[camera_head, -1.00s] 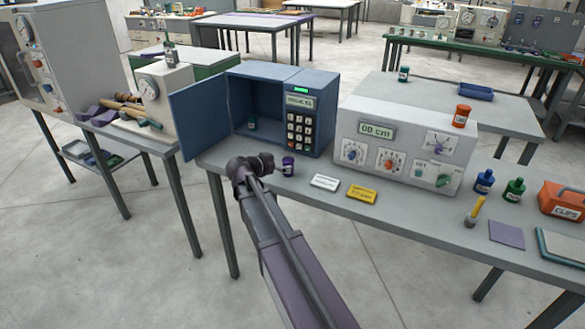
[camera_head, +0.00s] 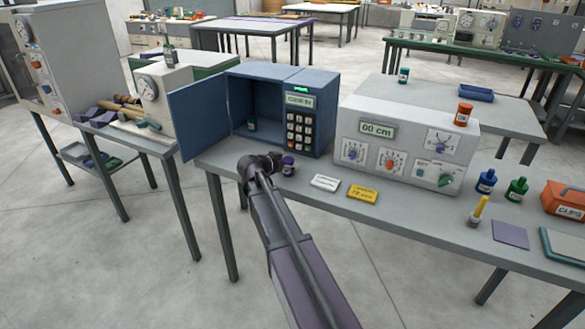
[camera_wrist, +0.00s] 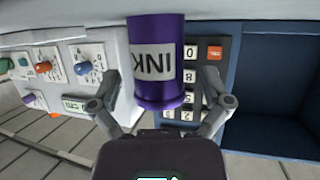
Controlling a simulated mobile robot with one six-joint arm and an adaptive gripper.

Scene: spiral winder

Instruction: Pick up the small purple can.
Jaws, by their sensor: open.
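The small purple can (camera_head: 288,167) stands on the grey table in front of the blue safe. In the wrist view the purple can (camera_wrist: 155,55) is large, with a white label reading INK, and appears upside down. My gripper (camera_wrist: 160,100) is open, with one finger on each side of the can's lower part in that view. I cannot tell whether the fingers touch it. In the head view my gripper (camera_head: 272,163) is right beside the can, on its left, and its fingers are hard to make out.
The blue safe (camera_head: 310,98) stands open behind the can, with a small dark green bottle (camera_head: 252,124) inside. A white card (camera_head: 325,183) and a yellow card (camera_head: 362,194) lie to the right. A grey instrument box (camera_head: 405,147) stands farther right.

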